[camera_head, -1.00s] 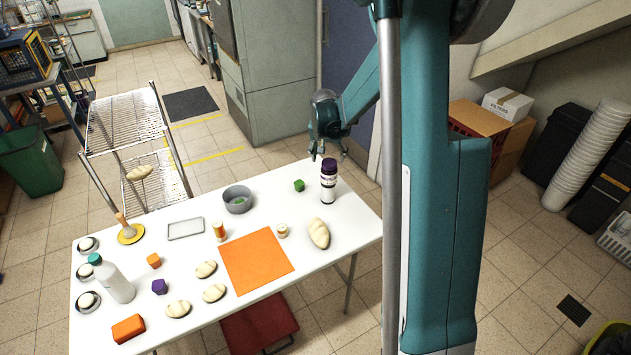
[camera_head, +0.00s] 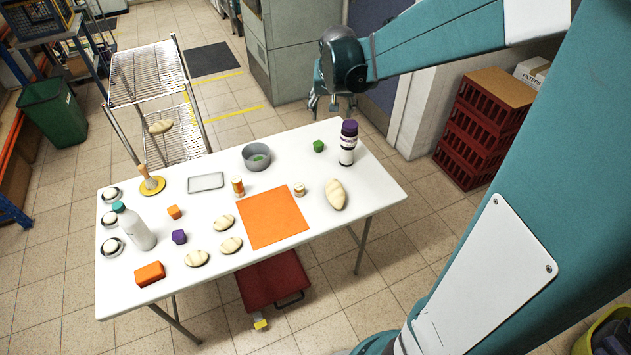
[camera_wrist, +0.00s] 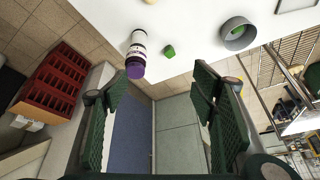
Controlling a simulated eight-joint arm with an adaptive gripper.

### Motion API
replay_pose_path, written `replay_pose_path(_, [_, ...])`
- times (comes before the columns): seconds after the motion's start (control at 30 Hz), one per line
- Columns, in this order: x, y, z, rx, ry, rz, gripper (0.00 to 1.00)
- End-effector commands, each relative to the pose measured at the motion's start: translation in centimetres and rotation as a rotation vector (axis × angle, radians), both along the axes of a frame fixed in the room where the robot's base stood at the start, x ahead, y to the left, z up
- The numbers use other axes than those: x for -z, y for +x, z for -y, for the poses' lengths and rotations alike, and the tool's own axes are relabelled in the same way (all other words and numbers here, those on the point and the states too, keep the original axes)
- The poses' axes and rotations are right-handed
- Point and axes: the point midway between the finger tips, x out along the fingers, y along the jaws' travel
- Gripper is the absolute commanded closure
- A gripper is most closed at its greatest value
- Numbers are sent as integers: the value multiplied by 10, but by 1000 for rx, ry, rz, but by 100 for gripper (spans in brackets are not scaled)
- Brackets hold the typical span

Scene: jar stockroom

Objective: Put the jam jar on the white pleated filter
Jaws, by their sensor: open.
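I cannot clearly make out a white pleated filter. Several small round white items (camera_head: 110,219) with dark marks sit along the left edge, their detail unclear. My gripper (camera_head: 328,106) is open and empty, beyond the table's far edge, apart from everything on it. Its spread fingers also show in the wrist view (camera_wrist: 155,90).
A purple-capped bottle (camera_head: 348,143) stands near the right end, closest to my gripper; it also shows in the wrist view (camera_wrist: 137,55). A green block (camera_head: 319,146), grey bowl (camera_head: 257,164), bread loaf (camera_head: 336,194) and orange mat (camera_head: 256,230) lie around. A tall white bottle (camera_head: 136,229) stands left.

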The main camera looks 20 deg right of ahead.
Motion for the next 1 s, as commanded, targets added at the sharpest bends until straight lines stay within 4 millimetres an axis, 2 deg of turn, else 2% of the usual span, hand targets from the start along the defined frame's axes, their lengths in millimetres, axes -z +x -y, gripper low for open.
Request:
replay_pose_path(0.4, [-39, -65, -59, -124, -16, 31, 43])
replay_pose_path(0.7, [-55, -114, -95, -212, -28, 55, 43])
replay_pose_path(1.0, [-62, -164, -127, -298, -41, 80, 43])
